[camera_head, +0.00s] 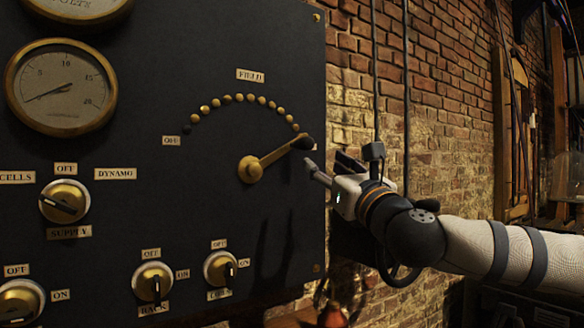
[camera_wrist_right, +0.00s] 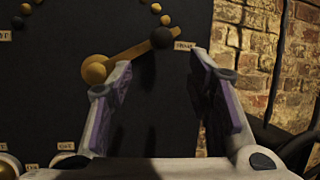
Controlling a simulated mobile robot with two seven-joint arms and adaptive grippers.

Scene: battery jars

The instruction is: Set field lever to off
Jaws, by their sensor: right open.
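The field lever (camera_head: 275,157) is a brass arm on a round hub, with a dark knob at its tip. It points up and right, to the right end of an arc of brass studs (camera_head: 240,98). The OFF label (camera_head: 171,140) is at the arc's left end. My right gripper (camera_head: 322,170) is beside the knob, on its right and slightly below. In the right wrist view the lever (camera_wrist_right: 132,52) shows above and beyond the open, empty fingers (camera_wrist_right: 163,85); contact with the knob cannot be told. My left gripper is not in view.
The dark panel (camera_head: 140,205) also carries gauges (camera_head: 61,87), a supply knob (camera_head: 64,201) and several small switches (camera_head: 152,281) below. A brick wall (camera_head: 440,100) with vertical pipes is on the right. The panel face left of the lever is flat and clear.

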